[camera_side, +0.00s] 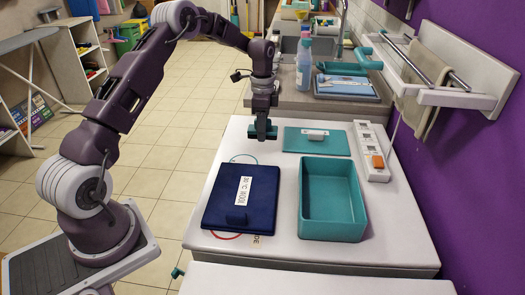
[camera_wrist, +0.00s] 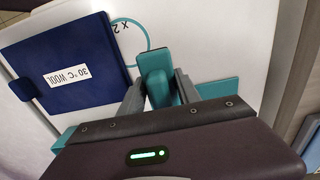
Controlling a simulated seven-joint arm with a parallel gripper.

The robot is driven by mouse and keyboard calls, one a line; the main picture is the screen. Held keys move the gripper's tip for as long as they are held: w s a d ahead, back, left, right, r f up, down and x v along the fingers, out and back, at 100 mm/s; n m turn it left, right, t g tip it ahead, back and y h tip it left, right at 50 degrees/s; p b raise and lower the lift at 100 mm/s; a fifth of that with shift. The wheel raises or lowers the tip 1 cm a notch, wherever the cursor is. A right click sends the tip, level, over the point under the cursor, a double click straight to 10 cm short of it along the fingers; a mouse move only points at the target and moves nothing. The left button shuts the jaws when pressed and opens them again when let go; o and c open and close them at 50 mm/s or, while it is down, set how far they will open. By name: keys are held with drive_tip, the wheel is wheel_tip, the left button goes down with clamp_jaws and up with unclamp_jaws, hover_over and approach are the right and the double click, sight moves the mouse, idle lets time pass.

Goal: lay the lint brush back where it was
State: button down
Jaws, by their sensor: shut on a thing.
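The lint brush looks to be the teal piece (camera_side: 263,134) held at the end of my gripper (camera_side: 262,122). In the wrist view the teal brush (camera_wrist: 154,66) sits between the two dark fingers of my gripper (camera_wrist: 160,92), which is shut on it. The brush is above the white worktop (camera_side: 238,136), seemingly apart from it. A teal ring outline (camera_wrist: 146,34) is printed on the worktop near the brush. In the side view part of this outline (camera_side: 243,157) shows below the brush, behind the navy panel.
A navy panel (camera_side: 225,192) labelled "30 °C WOOL" lies at front left, partly over a red outline. An open teal box (camera_side: 304,213) stands to its right. A teal lid (camera_side: 297,145) with a white label and a power strip (camera_side: 366,141) with an orange switch lie behind.

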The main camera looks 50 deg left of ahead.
sight(263, 154)
wheel_tip(263, 154, down, 7)
drive_tip(key=shift+r, duration=0.1)
drive_tip(key=c, duration=0.9)
unclamp_jaws()
drive_tip(key=shift+o, duration=0.2)
